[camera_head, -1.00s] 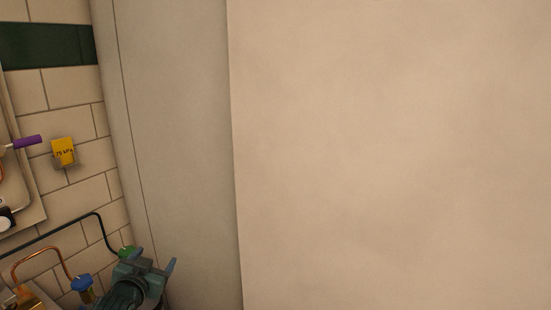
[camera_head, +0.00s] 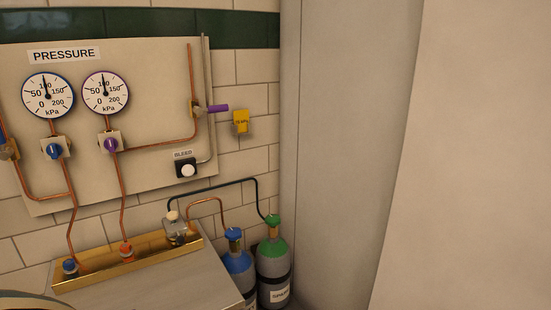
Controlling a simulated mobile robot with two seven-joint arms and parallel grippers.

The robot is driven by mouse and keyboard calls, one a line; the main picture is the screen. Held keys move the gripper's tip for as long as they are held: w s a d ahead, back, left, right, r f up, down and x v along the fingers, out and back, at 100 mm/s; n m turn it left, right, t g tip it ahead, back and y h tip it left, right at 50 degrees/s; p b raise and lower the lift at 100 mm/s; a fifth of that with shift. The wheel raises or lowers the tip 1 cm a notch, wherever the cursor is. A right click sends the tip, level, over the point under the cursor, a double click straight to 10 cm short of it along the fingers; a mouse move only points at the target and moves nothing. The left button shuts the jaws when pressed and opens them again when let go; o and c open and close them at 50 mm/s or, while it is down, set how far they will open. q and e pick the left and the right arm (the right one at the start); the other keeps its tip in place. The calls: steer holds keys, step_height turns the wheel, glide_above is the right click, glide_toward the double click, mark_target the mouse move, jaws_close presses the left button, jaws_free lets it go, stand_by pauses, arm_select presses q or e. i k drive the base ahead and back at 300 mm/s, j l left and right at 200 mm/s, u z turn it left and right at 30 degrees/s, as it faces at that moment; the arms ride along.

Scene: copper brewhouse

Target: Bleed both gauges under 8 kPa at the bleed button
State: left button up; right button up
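Two round white gauges hang on a beige panel (camera_head: 150,75) under a PRESSURE label (camera_head: 64,55). The left gauge (camera_head: 48,95) has a blue rim and the right gauge (camera_head: 106,93) a purple one. Both needles point almost straight up, near 100 kPa. A blue knob (camera_head: 54,150) sits below the left gauge and a purple knob (camera_head: 110,144) below the right. The bleed button (camera_head: 188,170) is a white round button on a black box at the panel's lower right, under a small BLEED label (camera_head: 183,155). Neither of my grippers is in view.
A purple lever handle (camera_head: 218,108) sticks out right of the panel, by a yellow tag (camera_head: 241,122). Copper pipes run to a brass strip (camera_head: 100,268) on a metal cabinet (camera_head: 160,285). Blue-topped (camera_head: 238,265) and green-topped (camera_head: 272,258) cylinders stand beside it. Bare wall fills the right.

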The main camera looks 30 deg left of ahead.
mark_target(188, 170)
steer(key=u, duration=1.6)
steer(key=j, duration=0.1)
